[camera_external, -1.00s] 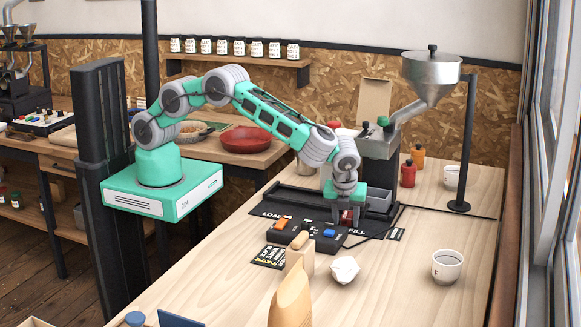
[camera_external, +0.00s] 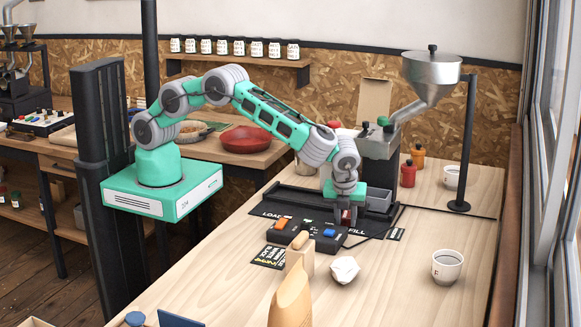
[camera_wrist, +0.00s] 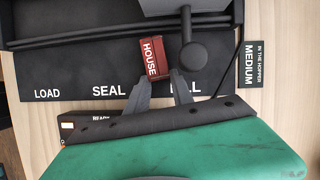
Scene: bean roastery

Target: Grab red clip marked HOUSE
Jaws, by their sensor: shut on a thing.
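The red clip marked HOUSE (camera_wrist: 153,58) lies over the black mat marked LOAD, SEAL and FILL (camera_wrist: 70,72) in the wrist view. My gripper (camera_wrist: 160,78) has its two dark fingers at the lower end of the clip, shut on it. In the external view my gripper (camera_external: 347,219) points down over the mat, and the clip is mostly hidden between the fingers. I cannot tell whether the clip still touches the mat.
A black control box (camera_external: 304,236) with orange and blue buttons sits just in front of the gripper. A grey grinder (camera_external: 379,157) stands behind. A crumpled white paper (camera_external: 344,270), a brown bag (camera_external: 291,299) and a cup (camera_external: 447,266) stand nearer the front.

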